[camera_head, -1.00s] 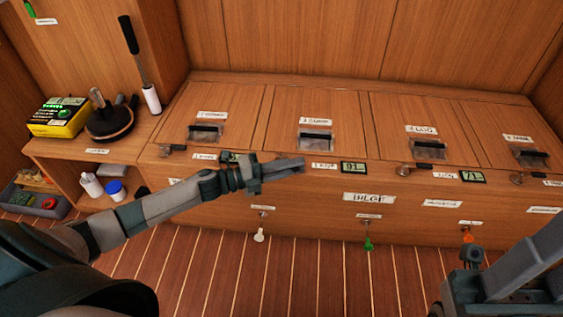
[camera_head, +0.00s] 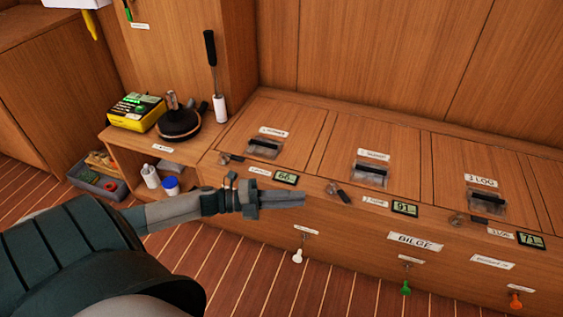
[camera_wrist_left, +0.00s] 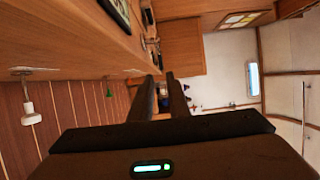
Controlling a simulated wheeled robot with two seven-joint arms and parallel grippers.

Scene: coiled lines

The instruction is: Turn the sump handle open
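A row of small metal turn handles sits along the bench's front edge, by the hatches. The middle one (camera_head: 338,193) is dark-gripped and sits below the second hatch, whose small label I cannot read surely; it may be the sump handle. Another handle (camera_head: 230,158) is to its left and a third (camera_head: 460,217) to its right. My left gripper (camera_head: 290,198) is just left of the middle handle in the picture, in front of the bench face, apart from it as far as I can tell. In the left wrist view its two fingers (camera_wrist_left: 161,95) stand apart with nothing between them. My right gripper is out of view.
Digital displays (camera_head: 286,177) sit along the bench edge. A white pull knob (camera_head: 297,256) and a green one (camera_head: 405,288) hang below. A shelf at left holds a yellow box (camera_head: 136,111) and a dark round-based tool (camera_head: 179,124). The floor in front is clear.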

